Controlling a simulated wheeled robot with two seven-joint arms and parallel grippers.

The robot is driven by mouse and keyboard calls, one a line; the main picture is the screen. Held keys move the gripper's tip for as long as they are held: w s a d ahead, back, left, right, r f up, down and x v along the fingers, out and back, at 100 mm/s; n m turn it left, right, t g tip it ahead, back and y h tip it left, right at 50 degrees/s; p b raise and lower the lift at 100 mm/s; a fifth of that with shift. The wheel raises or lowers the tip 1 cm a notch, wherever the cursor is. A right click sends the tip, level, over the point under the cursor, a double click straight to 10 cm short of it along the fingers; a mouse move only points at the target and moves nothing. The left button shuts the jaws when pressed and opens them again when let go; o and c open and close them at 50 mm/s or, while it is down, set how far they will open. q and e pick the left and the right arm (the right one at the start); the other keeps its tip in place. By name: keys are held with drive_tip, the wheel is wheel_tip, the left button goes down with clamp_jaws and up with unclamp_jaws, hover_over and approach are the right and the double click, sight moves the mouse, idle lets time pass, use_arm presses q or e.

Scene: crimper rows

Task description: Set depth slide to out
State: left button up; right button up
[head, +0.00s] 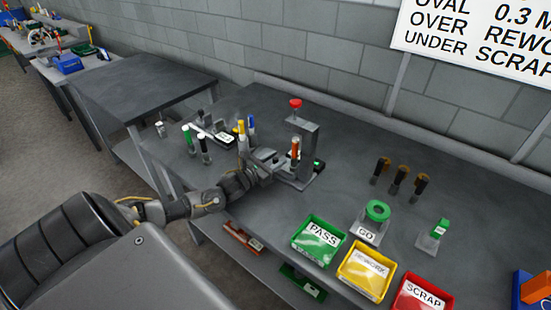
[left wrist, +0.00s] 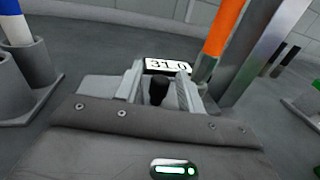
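The crimper (head: 306,138) is a grey column on a base, with a red knob on top and an orange upright part at its front. I take this knob to be the handle of the depth slide. My left gripper (head: 268,160) is low at the crimper's left side. In the left wrist view its two fingers (left wrist: 159,98) are apart on either side of the knob, with gaps visible. My right gripper is in neither view.
Green, yellow and red trays (head: 363,273) labelled PASS, REWORK and SCRAP line the bench's front edge. A GO gauge (head: 374,222) stands behind them. Several dark upright pieces (head: 401,180) stand right of the crimper. Upright markers (head: 250,130) stand behind my left gripper.

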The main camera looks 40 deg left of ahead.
use_arm(q)
drive_tip(key=shift+w, duration=0.2)
drive_tip(key=shift+c, duration=0.5)
clamp_jaws()
drive_tip(key=a+b, duration=0.2)
drive_tip(key=a, duration=0.2)
drive_tip(key=a+b, duration=0.2)
drive_tip(key=a, duration=0.2)
drive_tip(key=shift+s+f, duration=0.15)
drive_tip(key=shift+a+r, duration=0.2)
drive_tip(key=shift+a, duration=0.3)
drive_tip(key=shift+o, duration=0.4)
unclamp_jaws()
drive_tip(key=shift+a, duration=0.1)
